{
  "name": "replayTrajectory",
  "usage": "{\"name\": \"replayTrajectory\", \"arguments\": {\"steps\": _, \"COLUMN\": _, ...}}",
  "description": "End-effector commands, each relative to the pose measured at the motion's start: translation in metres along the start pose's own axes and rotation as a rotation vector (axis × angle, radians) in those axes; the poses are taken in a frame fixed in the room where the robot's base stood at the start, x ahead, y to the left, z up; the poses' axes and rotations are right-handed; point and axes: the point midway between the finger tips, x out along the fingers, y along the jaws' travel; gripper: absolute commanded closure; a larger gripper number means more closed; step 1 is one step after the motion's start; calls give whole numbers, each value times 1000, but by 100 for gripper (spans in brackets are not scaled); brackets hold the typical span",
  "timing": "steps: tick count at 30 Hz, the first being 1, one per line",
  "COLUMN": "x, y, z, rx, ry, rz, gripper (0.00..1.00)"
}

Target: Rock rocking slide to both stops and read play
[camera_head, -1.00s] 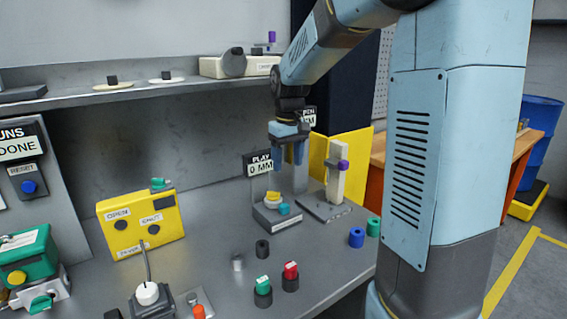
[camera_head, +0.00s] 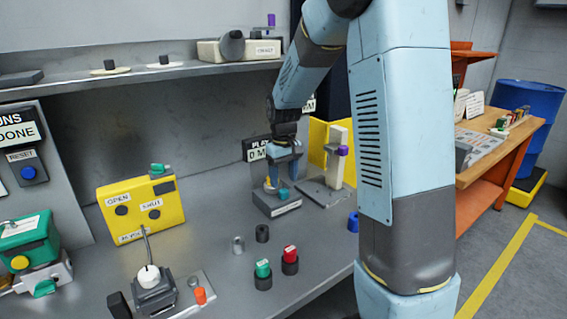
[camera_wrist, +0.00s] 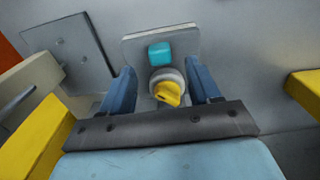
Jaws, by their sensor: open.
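A grey fixture (camera_head: 278,208) stands under the PLAY readout (camera_head: 257,154), at the back right of the bench. It carries a teal block (camera_wrist: 160,53) and a yellow pointed knob (camera_wrist: 168,93) on a round grey base. My gripper (camera_head: 283,174) is pointing down over this fixture. In the wrist view, its two blue fingers stand open on either side of the yellow knob, with a gap on each side. The readout shows a 0; my gripper hides its right part. In the head view the yellow knob is mostly hidden by the fingers.
A post with a purple knob (camera_head: 342,151) stands right of the fixture, before a yellow panel (camera_head: 318,141). A yellow button box (camera_head: 141,209), a joystick (camera_head: 149,276) and several small cylinders stand to the left and front. A shelf (camera_head: 187,72) runs above.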

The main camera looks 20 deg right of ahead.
Motion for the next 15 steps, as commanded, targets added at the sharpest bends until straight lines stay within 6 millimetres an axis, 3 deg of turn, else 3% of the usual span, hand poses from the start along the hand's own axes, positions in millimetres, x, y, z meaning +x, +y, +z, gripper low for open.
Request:
{"name": "replayTrajectory", "arguments": {"steps": 6, "x": 30, "y": 0, "z": 0, "rx": 0, "ry": -2, "rz": -1, "gripper": 38}}
{"name": "replayTrajectory", "arguments": {"steps": 15, "x": 46, "y": 0, "z": 0, "rx": 0, "ry": 0, "rz": 0, "gripper": 38}}
